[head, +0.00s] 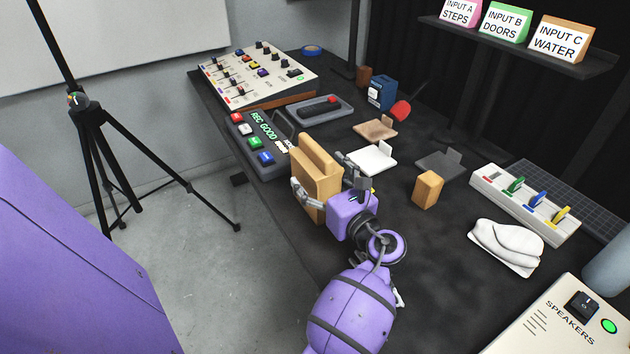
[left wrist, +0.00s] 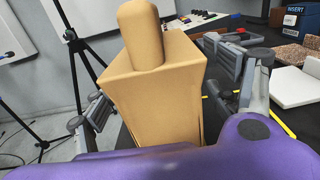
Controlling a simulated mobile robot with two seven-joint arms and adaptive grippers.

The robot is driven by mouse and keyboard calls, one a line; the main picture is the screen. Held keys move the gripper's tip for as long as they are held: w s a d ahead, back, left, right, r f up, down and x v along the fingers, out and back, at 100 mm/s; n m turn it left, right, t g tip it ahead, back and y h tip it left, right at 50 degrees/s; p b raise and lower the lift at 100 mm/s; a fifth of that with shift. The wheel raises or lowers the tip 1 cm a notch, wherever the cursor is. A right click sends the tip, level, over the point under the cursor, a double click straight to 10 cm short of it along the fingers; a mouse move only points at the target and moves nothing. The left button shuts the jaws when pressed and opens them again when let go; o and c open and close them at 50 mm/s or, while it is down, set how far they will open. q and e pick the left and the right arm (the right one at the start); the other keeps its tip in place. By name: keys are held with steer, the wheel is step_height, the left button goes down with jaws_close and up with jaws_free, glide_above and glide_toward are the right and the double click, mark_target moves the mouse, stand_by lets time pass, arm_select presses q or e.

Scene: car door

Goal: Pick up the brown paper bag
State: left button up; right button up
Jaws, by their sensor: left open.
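The brown paper bag (head: 318,172) stands upright near the front edge of the dark table, a tan boxy shape with a rounded upper part. In the left wrist view the bag (left wrist: 152,88) fills the middle. My left gripper (head: 324,184) is open, with one finger on each side of the bag. In the left wrist view the fingers of my left gripper (left wrist: 168,92) flank the bag, with a visible gap at the right; I cannot tell whether the left finger touches it. The bag's lower part is partly hidden by my gripper. My right gripper is not in view.
A REC GOOD button panel (head: 262,140) is close behind the bag. A white tile (head: 372,159) and a small tan block (head: 428,190) are to its right. A folded white cloth (head: 505,245) lies farther right. A black tripod (head: 90,115) stands on the floor at left.

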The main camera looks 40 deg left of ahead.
arm_select(q)
steer(key=shift+w+a, duration=0.15)
steer(key=shift+a, duration=0.05)
steer(key=c, duration=1.2)
steer(key=shift+r, duration=0.1)
